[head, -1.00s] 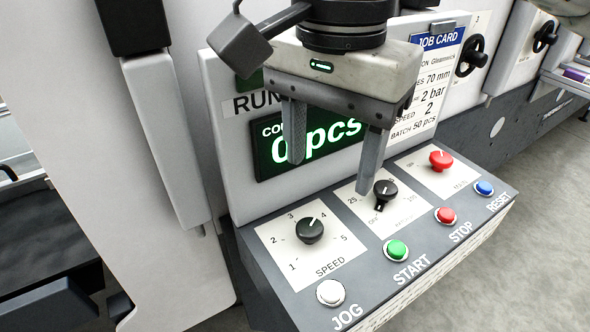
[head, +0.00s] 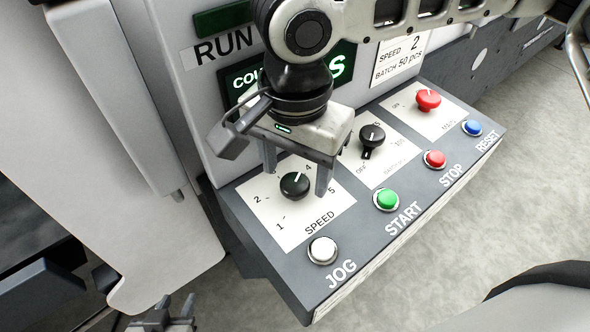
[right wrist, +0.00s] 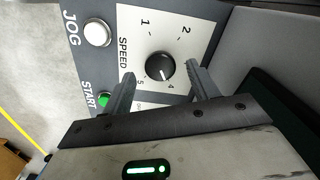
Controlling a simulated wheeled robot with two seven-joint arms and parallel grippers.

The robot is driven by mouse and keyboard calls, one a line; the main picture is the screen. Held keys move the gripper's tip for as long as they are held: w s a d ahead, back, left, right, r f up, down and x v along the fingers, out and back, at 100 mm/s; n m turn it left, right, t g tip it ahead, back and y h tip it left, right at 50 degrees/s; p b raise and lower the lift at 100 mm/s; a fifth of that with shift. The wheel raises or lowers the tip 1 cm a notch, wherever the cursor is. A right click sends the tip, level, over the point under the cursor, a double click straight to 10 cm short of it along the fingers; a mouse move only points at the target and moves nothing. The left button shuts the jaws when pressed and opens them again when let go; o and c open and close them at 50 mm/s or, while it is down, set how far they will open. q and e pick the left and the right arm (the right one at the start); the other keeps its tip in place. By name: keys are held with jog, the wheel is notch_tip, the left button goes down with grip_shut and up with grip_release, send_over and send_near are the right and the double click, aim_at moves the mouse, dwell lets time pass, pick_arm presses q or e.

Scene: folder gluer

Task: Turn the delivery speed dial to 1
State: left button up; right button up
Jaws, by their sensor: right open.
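The speed dial (head: 295,185) is a round black knob with a white mark on a white plate labelled SPEED, numbered 1 to 5. Its mark points at about 4. It also shows in the right wrist view (right wrist: 160,67). My right gripper (head: 296,180) is open above the panel. Its two fingers stand apart on either side of the dial, with gaps between them and the knob in the right wrist view. My left gripper (head: 174,303) shows at the bottom left edge, fingers apart, away from the panel.
A black knob (head: 371,137) and a red knob (head: 428,100) sit further right. White JOG (head: 323,250), green START (head: 387,199), red STOP (head: 434,159) and blue RESET (head: 472,128) buttons line the front. The display (head: 340,65) stands behind, partly covered by my arm.

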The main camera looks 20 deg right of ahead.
jog(key=shift+f, duration=0.9)
jog(key=shift+c, duration=0.2)
jog(key=c, duration=0.9)
jog(key=shift+c, duration=0.2)
